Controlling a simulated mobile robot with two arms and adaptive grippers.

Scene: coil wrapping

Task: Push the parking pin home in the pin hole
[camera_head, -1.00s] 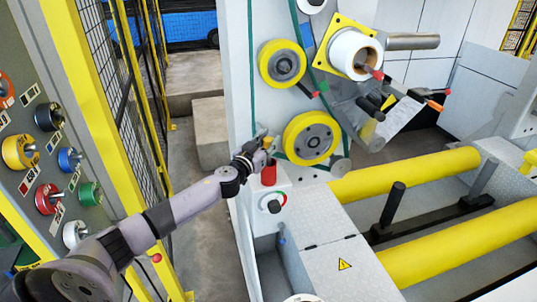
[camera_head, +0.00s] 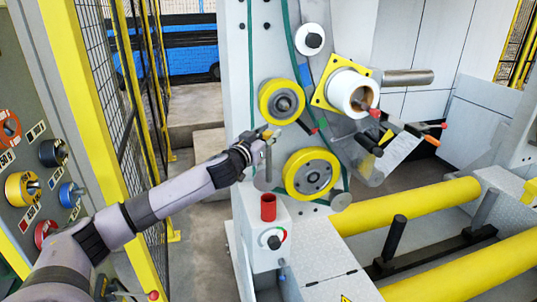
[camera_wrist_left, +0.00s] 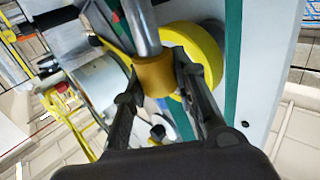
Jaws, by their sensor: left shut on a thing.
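My left gripper (camera_head: 263,149) is in front of the grey machine panel, above a red cup (camera_head: 268,207). In the left wrist view its two fingers (camera_wrist_left: 158,82) are shut on the parking pin (camera_wrist_left: 155,75), which has a brass-coloured collar. A silver shaft runs from the collar towards the top of that view. In the head view the pin is small and partly hidden by the gripper. It is held clear above the cup. I cannot make out the pin hole. My right gripper is not in view.
Yellow-rimmed wheels (camera_head: 312,174) stand close to the right of my left gripper, with a green belt beside them. A white roll (camera_head: 352,92) sits farther right. A control knob (camera_head: 272,239) is below the cup. A yellow-framed fence (camera_head: 140,110) stands to the left.

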